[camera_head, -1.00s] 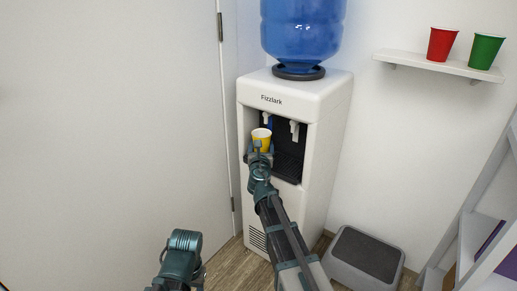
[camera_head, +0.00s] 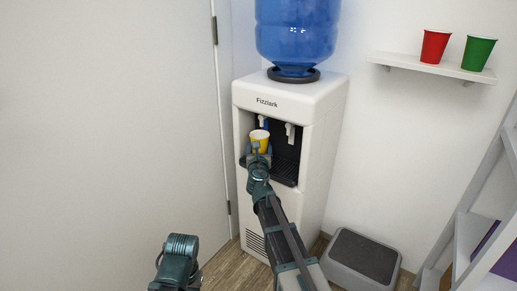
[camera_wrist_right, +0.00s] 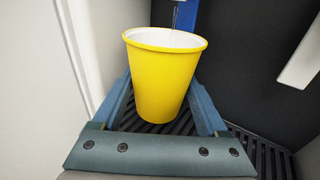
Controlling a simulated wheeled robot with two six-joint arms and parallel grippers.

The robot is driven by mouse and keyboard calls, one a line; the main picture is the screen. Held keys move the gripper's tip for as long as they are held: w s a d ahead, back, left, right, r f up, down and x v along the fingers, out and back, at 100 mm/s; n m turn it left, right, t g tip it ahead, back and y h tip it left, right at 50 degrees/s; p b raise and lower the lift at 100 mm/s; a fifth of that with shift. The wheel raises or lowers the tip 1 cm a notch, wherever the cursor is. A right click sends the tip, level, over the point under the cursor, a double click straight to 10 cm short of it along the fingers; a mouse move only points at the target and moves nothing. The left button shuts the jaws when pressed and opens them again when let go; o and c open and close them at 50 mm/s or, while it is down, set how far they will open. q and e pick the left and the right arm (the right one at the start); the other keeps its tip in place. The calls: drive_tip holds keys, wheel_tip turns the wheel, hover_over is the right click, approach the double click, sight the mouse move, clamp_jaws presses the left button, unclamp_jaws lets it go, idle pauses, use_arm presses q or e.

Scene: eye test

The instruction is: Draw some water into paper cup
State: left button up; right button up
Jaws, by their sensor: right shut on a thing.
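A yellow paper cup (camera_head: 259,142) stands upright in the bay of the white water dispenser (camera_head: 285,94), under the blue left tap (camera_head: 263,122). My right gripper (camera_head: 258,155) is shut around the cup, with one finger on each side. The right wrist view shows the cup (camera_wrist_right: 162,85) between the fingers, above the slotted drip tray (camera_wrist_right: 262,150). A thin pale streak, like running water, comes down from the tap (camera_wrist_right: 184,14) into the cup's mouth. The water level inside is hidden. Only a link of my left arm shows at the bottom; its gripper is not visible.
A white tap (camera_head: 290,133) hangs right of the blue one. A blue bottle (camera_head: 297,32) sits on top. Red (camera_head: 434,47) and green (camera_head: 478,53) cups stand on a wall shelf (camera_head: 430,68). A grey step stool (camera_head: 362,260) is on the floor at right.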

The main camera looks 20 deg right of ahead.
sight(254, 151)
drive_tip(key=shift+w+d, duration=0.4)
drive_tip(key=shift+d, duration=0.1)
drive_tip(key=shift+s+a, duration=0.15)
idle(1.6)
drive_tip(key=shift+s+a, duration=0.75)
drive_tip(key=shift+a, duration=0.2)
drive_tip(key=shift+s+a, duration=0.7)
drive_tip(key=shift+a, duration=0.2)
drive_tip(key=s+a, duration=0.4)
drive_tip(key=a, duration=0.1)
drive_tip(key=s+a, duration=0.2)
drive_tip(key=a, duration=0.1)
idle(1.0)
wheel_tip(254, 151, up, 44)
drive_tip(key=p, duration=4.3)
drive_tip(key=shift+f, duration=0.25)
